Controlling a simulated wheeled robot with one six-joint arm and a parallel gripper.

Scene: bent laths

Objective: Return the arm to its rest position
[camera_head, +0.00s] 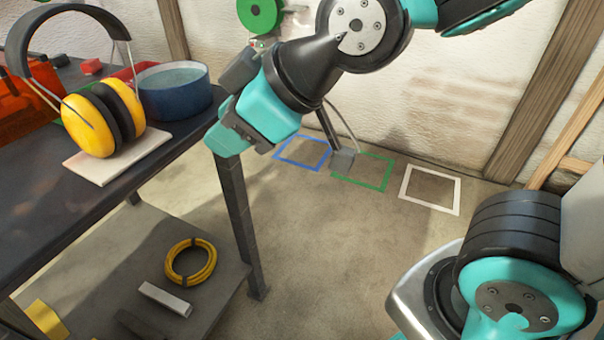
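My arm reaches in from the upper right of the head view, in teal and black links. My gripper (230,138) is at its end, pointing down and left beside the right end of the dark workbench (196,128). The fingers are seen from behind and partly covered by the teal wrist, so I cannot tell whether they are open or shut. I see nothing held in them. The lower part of my arm shows at the bottom right.
Yellow ear defenders (103,118) rest on a pale board (118,158) on the bench, near a blue round container (174,92). A yellow coil (190,262) lies on the lower shelf. Blue (303,153), green (362,172) and white (430,190) outlines mark the floor.

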